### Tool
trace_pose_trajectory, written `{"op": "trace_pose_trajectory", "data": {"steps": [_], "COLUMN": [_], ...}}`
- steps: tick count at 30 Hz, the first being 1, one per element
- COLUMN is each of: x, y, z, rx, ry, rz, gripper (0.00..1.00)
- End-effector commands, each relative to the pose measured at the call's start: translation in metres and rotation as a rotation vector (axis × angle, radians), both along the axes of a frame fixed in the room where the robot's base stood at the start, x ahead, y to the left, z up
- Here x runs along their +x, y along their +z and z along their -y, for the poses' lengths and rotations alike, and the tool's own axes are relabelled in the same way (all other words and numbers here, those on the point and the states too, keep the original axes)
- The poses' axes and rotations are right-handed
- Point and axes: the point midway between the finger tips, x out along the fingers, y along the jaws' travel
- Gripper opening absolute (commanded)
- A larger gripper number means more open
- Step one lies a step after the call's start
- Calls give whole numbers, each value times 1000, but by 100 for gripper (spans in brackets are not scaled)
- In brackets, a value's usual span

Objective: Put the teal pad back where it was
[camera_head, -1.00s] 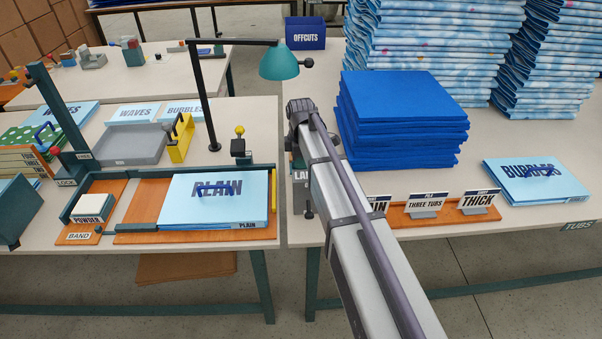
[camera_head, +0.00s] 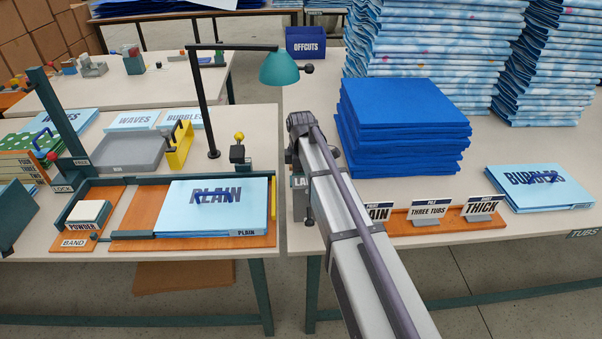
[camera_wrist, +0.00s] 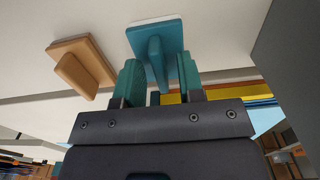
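The teal pad (camera_wrist: 172,34) is at the top middle of the wrist view, a flat block with an upright handle, against a pale surface. My gripper (camera_wrist: 158,72) has its two teal fingers apart, one on each side of the handle in the picture. Gaps show beside the handle, so it does not look gripped. I cannot tell how deep the handle lies between the fingers. A tan pad (camera_wrist: 84,66) of like shape lies just left of the teal one. In the head view my arm hides the gripper, and I cannot make out the teal pad.
A blue sheet stack (camera_head: 402,125) stands right of my arm. Sign cards (camera_head: 430,209) stand on an orange strip in front of it. A teal lamp (camera_head: 285,69) overhangs the gap between the benches. The PLAIN stack (camera_head: 215,205) lies on the left bench.

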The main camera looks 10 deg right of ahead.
Motion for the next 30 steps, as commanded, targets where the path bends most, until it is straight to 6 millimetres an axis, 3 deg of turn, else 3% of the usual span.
{"op": "trace_pose_trajectory", "data": {"steps": [5, 15, 18, 23, 26, 29, 30], "x": [0, 0, 0, 0, -21, -82, -113], "y": [26, 112, 124, 124, 122, 122, 122], "z": [0, 0, 0, 0, 0, 0, 0], "rx": [0, 0, 0, 0, 0, 0, -1], "ry": [0, 0, 0, -1, -85, -367, -520], "rz": [0, 0, 0, 0, 0, 0, 0], "gripper": [35, 35, 35, 35, 35, 35, 35]}}
